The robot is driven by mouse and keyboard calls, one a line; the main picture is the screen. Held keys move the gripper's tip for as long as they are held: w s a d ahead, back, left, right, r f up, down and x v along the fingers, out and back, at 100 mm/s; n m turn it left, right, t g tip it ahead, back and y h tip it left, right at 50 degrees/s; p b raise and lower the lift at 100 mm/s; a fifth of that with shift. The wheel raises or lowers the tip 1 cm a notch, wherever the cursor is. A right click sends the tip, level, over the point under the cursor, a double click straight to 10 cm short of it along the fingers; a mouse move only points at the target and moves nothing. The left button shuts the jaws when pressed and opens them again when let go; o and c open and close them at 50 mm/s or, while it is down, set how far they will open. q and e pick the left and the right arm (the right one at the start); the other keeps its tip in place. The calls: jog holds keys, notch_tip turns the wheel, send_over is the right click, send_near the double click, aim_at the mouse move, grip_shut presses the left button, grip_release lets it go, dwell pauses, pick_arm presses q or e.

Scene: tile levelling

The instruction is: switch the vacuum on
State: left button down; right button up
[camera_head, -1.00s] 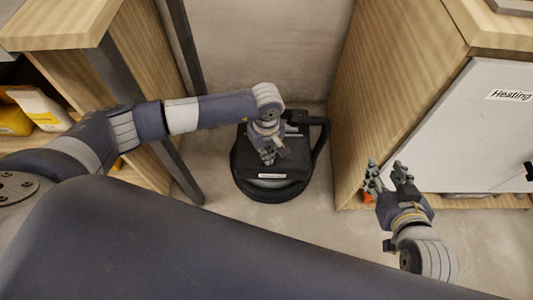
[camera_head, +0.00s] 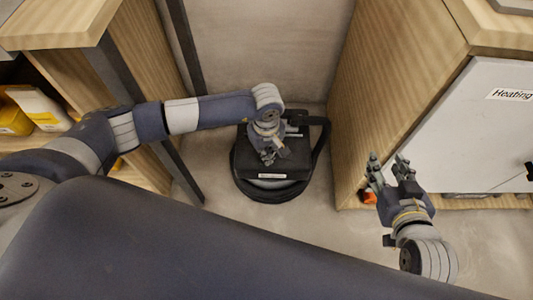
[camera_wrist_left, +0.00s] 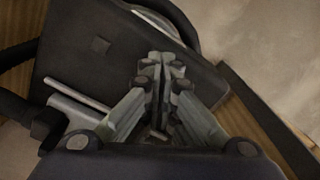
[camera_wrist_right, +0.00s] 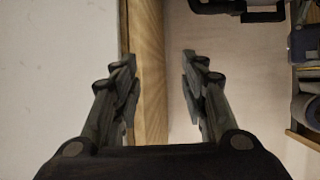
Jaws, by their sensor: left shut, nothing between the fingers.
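The vacuum (camera_head: 272,189) is a black, rounded machine on the floor between two wooden cabinets, with a flat black top and a pale label at its front. My left gripper (camera_head: 268,160) is over the vacuum's top. In the left wrist view, the fingertips (camera_wrist_left: 161,62) are together with nothing between them, above the dark top plate (camera_wrist_left: 85,45). Whether the fingers touch the plate I cannot tell. My right gripper (camera_head: 390,170) is open and empty, in front of the right cabinet.
A wooden cabinet (camera_head: 385,95) with a white door labelled Heating (camera_head: 509,94) stands at the right. A wooden shelf (camera_head: 60,28) with a white and yellow container (camera_head: 40,108) is at the left. A dark post (camera_head: 178,165) stands beside it. Floor in front is clear.

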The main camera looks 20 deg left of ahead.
pick_arm(q)
jog(key=shift+f, duration=0.3)
pick_arm(e)
jog(key=shift+w+a+r+t, duration=0.15)
jog(key=shift+w+r+t, duration=0.2)
jog(key=shift+r, duration=0.2)
jog(key=shift+w+a+r+t, duration=0.15)
jog(key=shift+w+r+t, duration=0.15)
jog(key=shift+r, duration=0.25)
dwell(0.4)
pick_arm(q)
jog(key=shift+r, duration=0.25)
jog(key=shift+r+p, duration=0.3)
jog(key=shift+r, duration=0.25)
jog(key=shift+r+p, duration=0.3)
jog(key=shift+r, duration=0.55)
jog(key=shift+r+p, duration=0.7)
jog(key=shift+p, duration=0.05)
jog(key=shift+r+p, duration=0.7)
jog(key=shift+r, duration=0.45)
pick_arm(e)
jog(key=s+d+f+g+h, duration=0.1)
jog(key=s+d+f+g, duration=0.1)
jog(key=s+f+g, duration=0.3)
jog(key=s+d+f+g+h, duration=0.1)
jog(key=s+d+f+g, duration=0.2)
jog(key=s, duration=0.8)
jog(key=shift+d+f+g, duration=0.35)
jog(key=shift+f+g, duration=0.6)
jog(key=shift+g, duration=0.1)
